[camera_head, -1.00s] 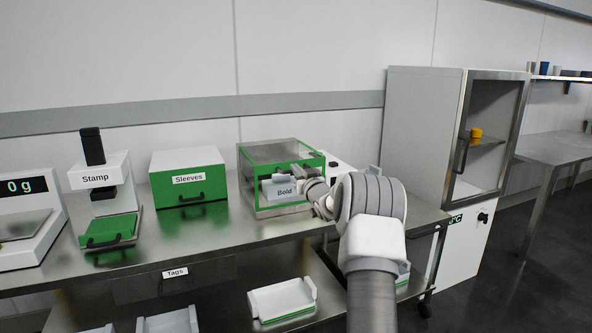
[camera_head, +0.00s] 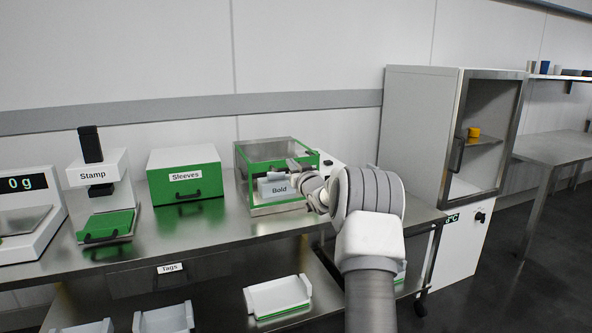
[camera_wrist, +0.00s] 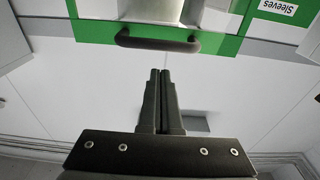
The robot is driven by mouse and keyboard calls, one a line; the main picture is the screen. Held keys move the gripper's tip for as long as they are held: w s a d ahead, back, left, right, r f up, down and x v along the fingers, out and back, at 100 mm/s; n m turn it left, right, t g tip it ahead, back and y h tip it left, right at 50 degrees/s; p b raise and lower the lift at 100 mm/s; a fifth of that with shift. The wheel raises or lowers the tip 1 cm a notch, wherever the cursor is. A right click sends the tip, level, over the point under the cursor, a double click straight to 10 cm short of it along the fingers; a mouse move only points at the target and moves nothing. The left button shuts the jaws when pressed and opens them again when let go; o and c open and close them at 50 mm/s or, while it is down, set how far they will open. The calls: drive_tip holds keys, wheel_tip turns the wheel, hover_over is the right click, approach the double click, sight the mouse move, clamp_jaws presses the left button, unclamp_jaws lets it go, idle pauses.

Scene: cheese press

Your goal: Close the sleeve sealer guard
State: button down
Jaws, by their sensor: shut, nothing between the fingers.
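The sleeve sealer (camera_head: 254,207) stands on the steel counter, a clear-sided box with a green-framed guard (camera_head: 262,170). A pale pack marked "Bold" (camera_head: 279,190) shows inside or behind the frame. In the head view my gripper (camera_head: 289,168) is at the sealer's front, and my arm covers its right side. In the wrist view, which is upside down, a green edge with a dark bar handle (camera_wrist: 157,40) lies just beyond my gripper (camera_wrist: 160,72). The fingers are shut, empty, and appear apart from the handle. The guard's exact angle is hard to tell.
The Sleeves box (camera_head: 185,172) stands left of the sealer, with the stamp press (camera_head: 97,172) and scale (camera_head: 25,215) further left. A tall cabinet (camera_head: 415,115) stands to the right. Clear counter (camera_head: 190,235) lies in front. Trays sit on the shelf below.

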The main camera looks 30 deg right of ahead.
drive_tip(key=s+f+p, duration=0.1)
drive_tip(key=s+f, duration=0.2)
drive_tip(key=f, duration=0.5)
drive_tip(key=shift+s+a, duration=0.15)
drive_tip(key=shift+a, duration=0.25)
